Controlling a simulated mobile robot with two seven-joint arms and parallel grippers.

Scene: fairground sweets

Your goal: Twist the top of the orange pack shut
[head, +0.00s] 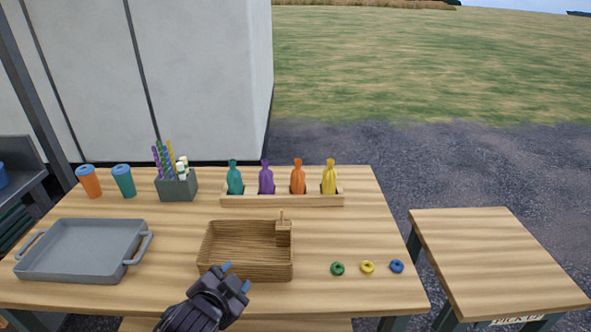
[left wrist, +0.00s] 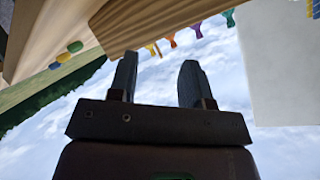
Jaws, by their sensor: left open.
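The orange pack (head: 298,178) stands upright in a wooden rack (head: 283,201) at the back of the table, between a purple pack (head: 266,178) and a yellow pack (head: 329,178). A teal pack (head: 235,178) is at the rack's left end. Each has a narrowed neck and a flared top. My left gripper (head: 237,275) is at the table's front edge, just in front of the wicker basket, well short of the orange pack. It is open and empty; its two fingers (left wrist: 157,82) stand apart in the left wrist view. My right gripper is not in view.
The wicker basket (head: 232,270) lies between my left gripper and the rack. A grey tray (head: 75,274), orange and teal cups and a grey holder (head: 178,189) with sticks are on the left. Green, yellow and blue rings lie front right. A side table (head: 490,250) is bare.

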